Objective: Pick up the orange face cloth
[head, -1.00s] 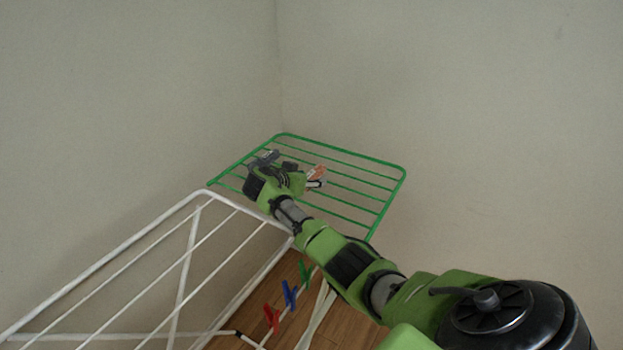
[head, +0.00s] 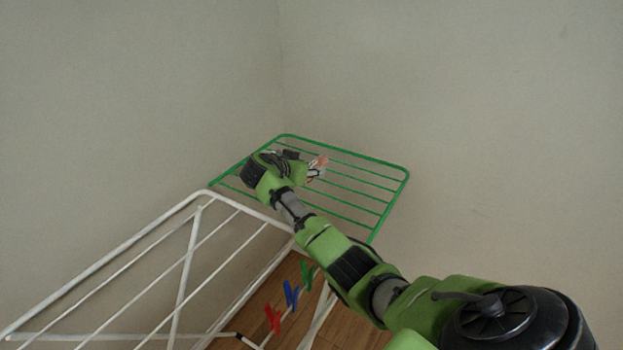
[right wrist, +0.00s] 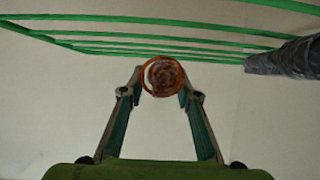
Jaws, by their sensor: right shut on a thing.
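The orange face cloth (right wrist: 164,77) is rolled up, and its round spiral end faces the camera in the right wrist view. My right gripper (right wrist: 162,88) is shut on it, with one finger on each side of the roll. In the head view the orange cloth (head: 318,163) shows small at the tip of my right gripper (head: 314,171), over the green rack. Whether the cloth touches the rack bars cannot be told. My left gripper is not in view.
The green wire rack (head: 384,200) is in the corner by the walls; its bars cross the top of the wrist view. A white drying rack (head: 130,242) stands in front at the left. A dark roll (right wrist: 284,58) shows at the right.

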